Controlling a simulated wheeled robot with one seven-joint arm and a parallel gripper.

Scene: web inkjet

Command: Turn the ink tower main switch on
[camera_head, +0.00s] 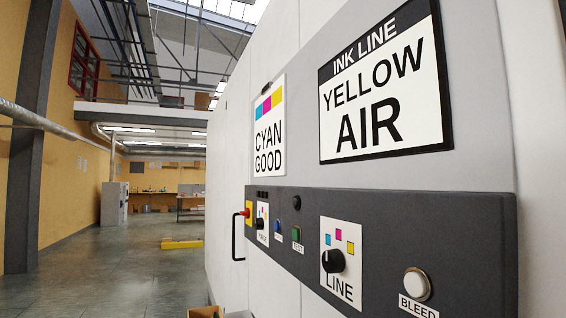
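A dark control panel (455,225) runs along the pale cabinet on the right, seen at a steep angle. At its far left end is a red rotary switch on a yellow plate (247,213), which looks like the main switch; its exact setting is too small to tell. My gripper is not in view.
Also on the panel are a blue button (277,226), a green button (296,234), a LINE knob (333,261) and a white BLEED button (416,284). Signs above read "CYAN GOOD" (269,150) and "INK LINE YELLOW AIR" (383,88). Open floor (110,265) lies left.

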